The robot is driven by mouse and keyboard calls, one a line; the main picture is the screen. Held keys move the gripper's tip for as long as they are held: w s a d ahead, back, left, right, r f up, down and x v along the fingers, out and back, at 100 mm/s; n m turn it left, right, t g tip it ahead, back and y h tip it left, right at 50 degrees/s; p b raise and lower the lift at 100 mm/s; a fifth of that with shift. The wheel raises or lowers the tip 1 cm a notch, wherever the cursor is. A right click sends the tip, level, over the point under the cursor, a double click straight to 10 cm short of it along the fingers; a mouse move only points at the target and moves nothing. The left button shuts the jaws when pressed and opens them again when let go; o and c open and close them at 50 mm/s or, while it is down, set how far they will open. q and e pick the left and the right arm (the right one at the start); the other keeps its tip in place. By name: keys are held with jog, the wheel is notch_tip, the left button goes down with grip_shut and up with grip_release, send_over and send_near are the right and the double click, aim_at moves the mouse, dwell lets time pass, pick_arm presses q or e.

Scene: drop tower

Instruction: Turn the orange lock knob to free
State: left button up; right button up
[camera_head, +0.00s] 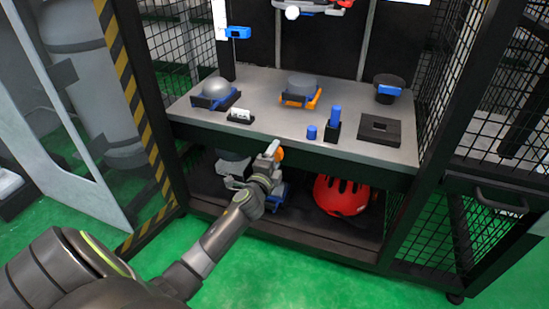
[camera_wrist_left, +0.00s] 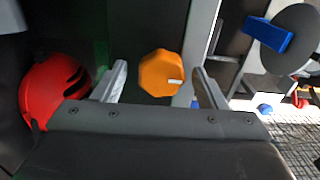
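The orange lock knob (camera_head: 279,154) shows at the front edge of the bench, just under the tabletop, partly hidden by my left gripper (camera_head: 271,153). In the left wrist view the knob (camera_wrist_left: 161,73) is a rounded, many-sided orange disc with a short white mark toward its right side. My left gripper (camera_wrist_left: 160,69) is open, with one grey finger on each side of the knob. A gap shows between each finger and the knob, so neither finger appears to touch it. I cannot tell how deep the fingers reach over it. My right gripper is in neither view.
The grey bench top (camera_head: 255,125) holds a grey dome on a dark base (camera_head: 215,93), an orange-framed holder (camera_head: 299,91), blue pegs and a dark square block (camera_head: 380,129). A red helmet (camera_head: 341,195) lies on the lower shelf. Mesh panels (camera_head: 480,75) stand at right.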

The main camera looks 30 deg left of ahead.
pick_arm(q)
jog(key=p+v, duration=0.2)
jog(key=v, duration=1.5)
jog(key=shift+s, duration=0.2)
